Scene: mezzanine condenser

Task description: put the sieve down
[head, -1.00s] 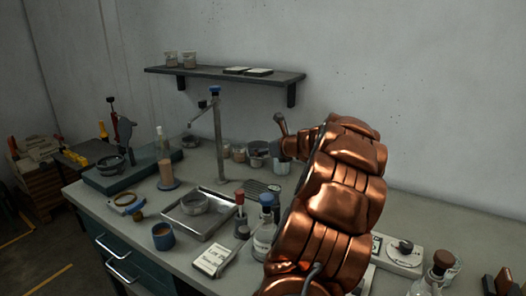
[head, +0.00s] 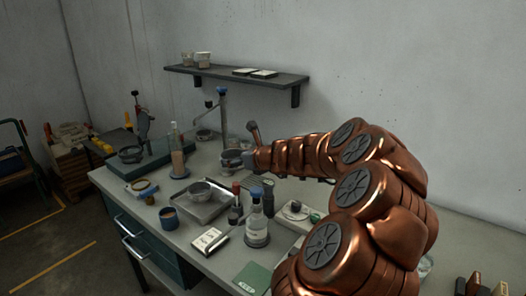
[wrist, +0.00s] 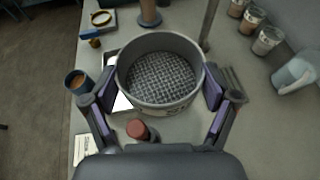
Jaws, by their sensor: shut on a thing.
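The sieve (wrist: 162,75) is a round grey metal ring with a woven mesh bottom. In the wrist view it sits between the two fingers of my gripper (wrist: 160,92), which is shut on its sides. The mesh looks empty. In the head view the sieve (head: 231,158) is at the end of my outstretched arm, near the stand. It appears to be above the bench (head: 180,262), but its exact height is hard to tell. My fingers are small and mostly hidden there.
A metal tray (head: 212,213) holding a grey bowl lies in front. A tall stand (head: 223,118) rises close behind the sieve.

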